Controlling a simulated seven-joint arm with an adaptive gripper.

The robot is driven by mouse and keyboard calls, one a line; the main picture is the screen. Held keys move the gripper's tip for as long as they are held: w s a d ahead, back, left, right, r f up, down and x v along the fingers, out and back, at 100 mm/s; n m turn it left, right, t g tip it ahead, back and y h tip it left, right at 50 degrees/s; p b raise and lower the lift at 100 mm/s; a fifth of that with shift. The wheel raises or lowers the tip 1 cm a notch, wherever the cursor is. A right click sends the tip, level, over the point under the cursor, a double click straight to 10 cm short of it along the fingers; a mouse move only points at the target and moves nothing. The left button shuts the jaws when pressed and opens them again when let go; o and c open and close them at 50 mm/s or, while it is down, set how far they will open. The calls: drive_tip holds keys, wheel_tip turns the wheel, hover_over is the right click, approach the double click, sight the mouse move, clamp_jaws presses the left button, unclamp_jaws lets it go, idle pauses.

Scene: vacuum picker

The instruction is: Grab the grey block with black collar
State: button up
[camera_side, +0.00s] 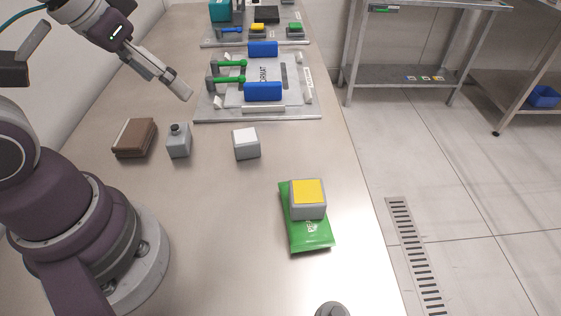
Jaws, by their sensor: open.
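The grey block with black collar (179,144) stands upright on the steel table, left of the middle of the view. Its dark collar shows at the top. My gripper (185,93) is in the air above and beyond the block, angled down to the right. It is open and holds nothing that I can see. The gap between its fingers is hard to make out from this side.
A brown box (134,138) stands close left of the block, and a white-topped grey block (246,143) stands to its right. A yellow-topped block (308,197) rests on a green packet (307,236). A fixture plate with blue blocks (205,113) lies beyond.

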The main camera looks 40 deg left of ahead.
drive_tip(key=w+a+f+n+g+y, duration=0.1)
drive_tip(key=w+a+f+n+y, duration=0.1)
drive_tip(key=a+f+n, duration=0.25)
drive_tip(key=n+g+y, duration=0.1)
drive_tip(key=n+g, duration=0.1)
drive_tip(key=n, duration=0.3)
approach(175, 130)
drive_tip(key=x, duration=0.5)
drive_tip(key=shift+a+f, duration=0.15)
drive_tip(key=shift+a, duration=0.1)
drive_tip(key=x, duration=0.6)
drive_tip(key=shift+d, duration=0.2)
drive_tip(key=shift+c, duration=0.3)
drive_tip(key=c, duration=1.2)
